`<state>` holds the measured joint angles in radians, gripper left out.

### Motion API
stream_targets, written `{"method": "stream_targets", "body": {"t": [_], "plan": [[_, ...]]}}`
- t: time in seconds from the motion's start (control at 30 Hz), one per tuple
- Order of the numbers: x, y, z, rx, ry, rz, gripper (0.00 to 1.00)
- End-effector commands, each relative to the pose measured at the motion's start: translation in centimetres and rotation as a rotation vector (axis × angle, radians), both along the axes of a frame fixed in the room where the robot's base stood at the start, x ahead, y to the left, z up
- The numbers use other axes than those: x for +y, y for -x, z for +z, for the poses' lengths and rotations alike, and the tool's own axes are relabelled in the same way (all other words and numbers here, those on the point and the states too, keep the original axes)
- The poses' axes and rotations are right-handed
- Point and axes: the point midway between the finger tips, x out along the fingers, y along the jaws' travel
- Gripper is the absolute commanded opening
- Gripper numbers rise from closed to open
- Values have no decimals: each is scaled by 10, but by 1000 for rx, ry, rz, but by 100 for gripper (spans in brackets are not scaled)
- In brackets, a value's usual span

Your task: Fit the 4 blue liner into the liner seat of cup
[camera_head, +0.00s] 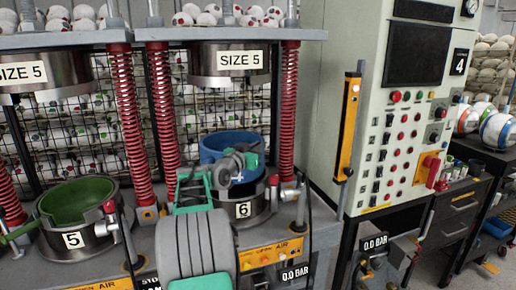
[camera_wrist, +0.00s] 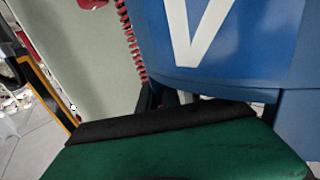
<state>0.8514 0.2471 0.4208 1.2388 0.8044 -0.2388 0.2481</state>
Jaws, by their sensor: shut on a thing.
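The blue liner (camera_head: 222,140) is a round, open-topped bowl over the metal cup (camera_head: 262,208) labelled 6. My gripper (camera_head: 243,160), with green fingers, is shut on the near right part of the liner's wall. In the wrist view the liner (camera_wrist: 235,55) fills the upper right, with part of a white mark on it. A green finger with a black pad (camera_wrist: 165,122) lies across the bottom there. The liner looks to be at or just above the cup's rim. My gripper and arm hide the front of the contact, so I cannot tell whether it is seated.
Red springs (camera_head: 287,110) and a press head (camera_head: 230,62) marked SIZE 5 stand around and above the cup. A second cup (camera_head: 108,232) labelled 5 holds a green liner (camera_head: 78,200) at left. A control cabinet (camera_head: 345,100) stands right.

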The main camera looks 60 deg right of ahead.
Motion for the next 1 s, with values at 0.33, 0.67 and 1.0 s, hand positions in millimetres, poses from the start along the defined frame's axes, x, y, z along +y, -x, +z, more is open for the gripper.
{"method": "stream_targets", "body": {"t": [0.33,0.67,1.0], "plan": [[0,0,-6,-4,5,0,0],[0,0,-16,-4,5,0,0],[0,0,-27,-4,5,0,0]]}}
